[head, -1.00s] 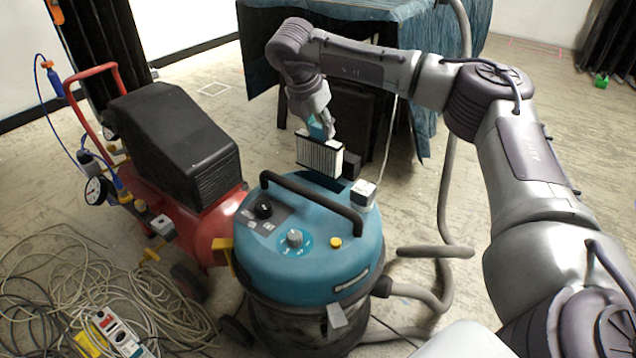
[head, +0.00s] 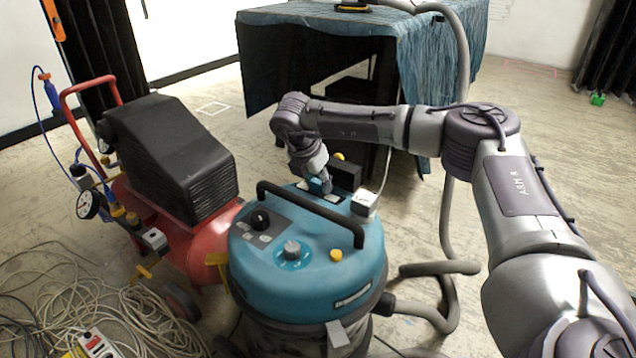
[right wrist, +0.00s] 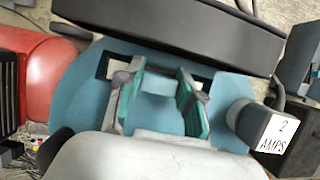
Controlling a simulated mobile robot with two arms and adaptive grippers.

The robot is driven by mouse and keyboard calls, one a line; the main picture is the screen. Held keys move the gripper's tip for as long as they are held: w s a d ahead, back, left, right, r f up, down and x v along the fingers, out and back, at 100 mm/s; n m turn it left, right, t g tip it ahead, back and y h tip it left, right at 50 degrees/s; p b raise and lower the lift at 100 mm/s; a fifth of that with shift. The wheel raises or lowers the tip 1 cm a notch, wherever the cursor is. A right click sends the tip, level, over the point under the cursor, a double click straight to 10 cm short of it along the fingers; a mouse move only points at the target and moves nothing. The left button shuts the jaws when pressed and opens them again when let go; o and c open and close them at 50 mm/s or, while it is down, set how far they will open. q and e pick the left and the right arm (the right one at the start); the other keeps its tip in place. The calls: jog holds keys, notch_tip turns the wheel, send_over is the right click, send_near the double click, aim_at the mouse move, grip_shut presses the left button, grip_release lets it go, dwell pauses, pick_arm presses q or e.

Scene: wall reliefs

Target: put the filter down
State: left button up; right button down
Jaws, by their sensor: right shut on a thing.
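The filter's teal grip (right wrist: 156,82) lies between the two green-padded fingers of my right gripper (right wrist: 162,100) in the right wrist view. The gripper is shut on it. In the head view my right gripper (head: 325,186) reaches down to the rear top of the blue vacuum (head: 300,262), behind its black handle. The filter's pleated body is hidden, apparently down in the slot (right wrist: 108,66) in the vacuum's top; how deep it sits I cannot tell. My left gripper is not in view.
A small box labelled 2 AMPS (right wrist: 272,128) is on the right. A red compressor (head: 200,235) stands close on the left. A cloth-covered table (head: 430,80) is behind. Cables (head: 90,300) lie on the floor.

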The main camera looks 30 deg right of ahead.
jog(key=c, duration=0.7)
grip_release()
